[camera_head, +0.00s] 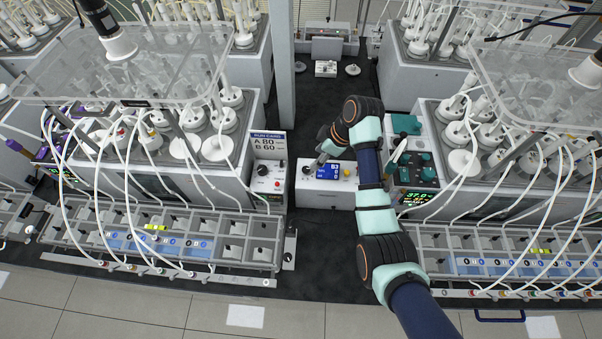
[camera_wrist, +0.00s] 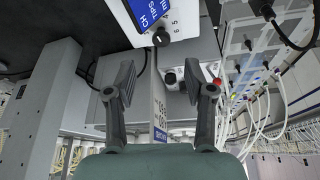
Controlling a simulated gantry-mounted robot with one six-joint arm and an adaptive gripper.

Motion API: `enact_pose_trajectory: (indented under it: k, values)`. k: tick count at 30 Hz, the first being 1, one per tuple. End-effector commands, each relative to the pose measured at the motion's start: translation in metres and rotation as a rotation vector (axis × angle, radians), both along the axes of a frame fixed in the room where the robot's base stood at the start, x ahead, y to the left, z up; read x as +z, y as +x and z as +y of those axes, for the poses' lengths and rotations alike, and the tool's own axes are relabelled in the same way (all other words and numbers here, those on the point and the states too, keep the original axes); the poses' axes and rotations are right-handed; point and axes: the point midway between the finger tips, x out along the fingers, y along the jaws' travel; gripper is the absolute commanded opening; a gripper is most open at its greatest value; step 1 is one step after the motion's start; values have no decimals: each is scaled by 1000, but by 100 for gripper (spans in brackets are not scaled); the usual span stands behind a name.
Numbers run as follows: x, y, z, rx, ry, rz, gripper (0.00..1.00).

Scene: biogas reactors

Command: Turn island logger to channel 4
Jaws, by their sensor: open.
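The island logger (camera_head: 325,196) is a white box on the dark bench between the two reactor blocks. It has a blue display (camera_head: 328,170) reading what looks like B2, and a yellow part to the right of it. My gripper (camera_head: 322,158) is at the box's upper left, its fingers small in the head view. In the wrist view my gripper (camera_wrist: 158,78) is open and empty, fingers apart. A white panel with a blue label (camera_wrist: 148,10) and a dark round knob (camera_wrist: 161,38) shows above and beyond the fingertips, apart from them. The knob's channel setting is too small to read.
A control box with a RUN CARD sign (camera_head: 270,145) stands left of the logger. A teal-topped unit (camera_head: 412,165) with a lit display stands to the right. Rows of tubed trays (camera_head: 180,240) line the front.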

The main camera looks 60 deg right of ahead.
Motion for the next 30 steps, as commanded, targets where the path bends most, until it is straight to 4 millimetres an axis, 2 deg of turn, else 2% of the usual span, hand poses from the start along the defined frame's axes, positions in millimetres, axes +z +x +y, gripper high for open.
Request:
enact_pose_trajectory:
  k: [4,7,15,18,27,28,30]
  values:
    - [-2,-3,-2,4,7,2,53]
    - [-11,1,-1,4,7,2,53]
    - [-58,20,3,3,8,3,53]
    - [-68,25,3,3,6,2,53]
    - [-73,27,3,2,4,2,53]
    - [-73,27,3,2,4,2,52]
    - [-73,27,3,2,4,2,40]
